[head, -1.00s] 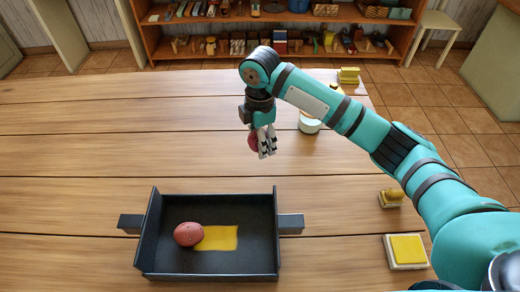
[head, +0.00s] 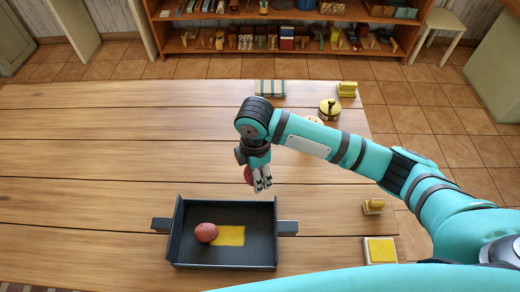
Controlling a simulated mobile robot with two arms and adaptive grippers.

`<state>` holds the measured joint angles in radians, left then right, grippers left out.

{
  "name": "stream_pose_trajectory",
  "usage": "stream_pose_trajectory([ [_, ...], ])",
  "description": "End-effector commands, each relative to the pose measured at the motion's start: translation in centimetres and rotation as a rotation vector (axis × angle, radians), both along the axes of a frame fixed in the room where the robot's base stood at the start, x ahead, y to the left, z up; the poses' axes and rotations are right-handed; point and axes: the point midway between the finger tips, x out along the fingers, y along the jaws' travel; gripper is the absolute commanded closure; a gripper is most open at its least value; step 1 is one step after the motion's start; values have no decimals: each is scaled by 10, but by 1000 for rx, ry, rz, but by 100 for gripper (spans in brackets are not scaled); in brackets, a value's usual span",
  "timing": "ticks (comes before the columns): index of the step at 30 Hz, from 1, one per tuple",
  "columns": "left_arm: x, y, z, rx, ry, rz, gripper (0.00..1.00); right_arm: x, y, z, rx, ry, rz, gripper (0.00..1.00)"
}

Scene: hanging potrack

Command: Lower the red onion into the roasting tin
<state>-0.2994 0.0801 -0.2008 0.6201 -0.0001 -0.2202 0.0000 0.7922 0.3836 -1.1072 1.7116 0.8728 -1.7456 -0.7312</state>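The dark roasting tin (head: 186,254) stands on the wooden table, with a handle at each side. A reddish oval, potato-like thing (head: 206,232) lies inside it at the left, beside a flat yellow patch (head: 231,236) on the tin's floor. My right gripper (head: 262,187) points down near the tin's far right edge in the picture. My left gripper is out of view.
A round yellow-lidded pot (head: 329,108) and a striped box (head: 270,88) are at the back. The table's left half is clear.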

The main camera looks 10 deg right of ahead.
Motion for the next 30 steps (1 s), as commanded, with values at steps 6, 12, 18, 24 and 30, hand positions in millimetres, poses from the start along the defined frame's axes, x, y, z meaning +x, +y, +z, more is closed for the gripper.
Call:
stream_pose_trajectory([
  [6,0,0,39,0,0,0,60,-42,19,9,1,3,2,74],
  [12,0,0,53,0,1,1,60,-75,34,-1,1,3,1,74],
  [18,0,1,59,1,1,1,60,-96,45,-10,1,1,1,74],
  [24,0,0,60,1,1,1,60,-104,48,-14,0,-1,-1,74],
  [30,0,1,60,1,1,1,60,-104,48,-14,0,-1,-1,74],
])
